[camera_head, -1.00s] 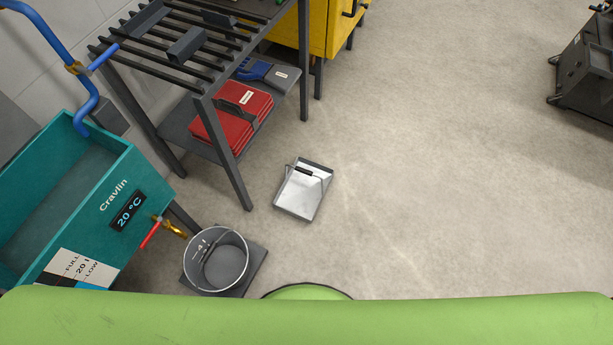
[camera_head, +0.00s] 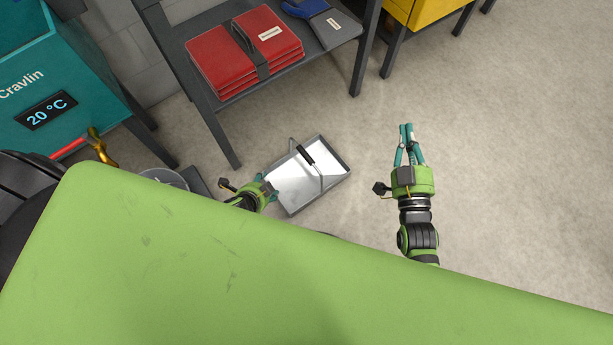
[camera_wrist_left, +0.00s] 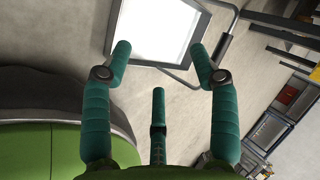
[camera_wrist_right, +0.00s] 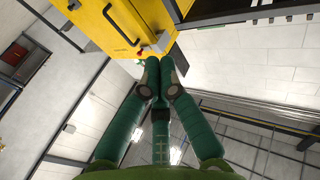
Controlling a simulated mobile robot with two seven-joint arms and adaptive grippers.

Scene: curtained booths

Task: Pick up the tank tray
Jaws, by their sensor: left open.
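The tank tray (camera_head: 287,186) is a shallow silver metal tray with a wire handle and black grip (camera_head: 305,154). It lies on the floor in the head view. My left gripper (camera_head: 268,186) is at the tray's left edge, its fingers open. In the left wrist view the tray (camera_wrist_left: 155,30) shows beyond and between the spread fingertips (camera_wrist_left: 162,52), with nothing held. I cannot tell whether the fingers touch the tray. My right gripper (camera_head: 406,130) is to the right of the tray over bare floor. In the right wrist view its fingertips (camera_wrist_right: 159,66) meet, empty.
A dark rack (camera_head: 190,75) with red cases (camera_head: 232,60) stands behind the tray. A teal tank (camera_head: 75,80) with a brass tap (camera_head: 98,143) is at the left, a bucket (camera_head: 165,178) below it. A yellow cabinet (camera_head: 428,12) is at the back. Floor at the right is clear.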

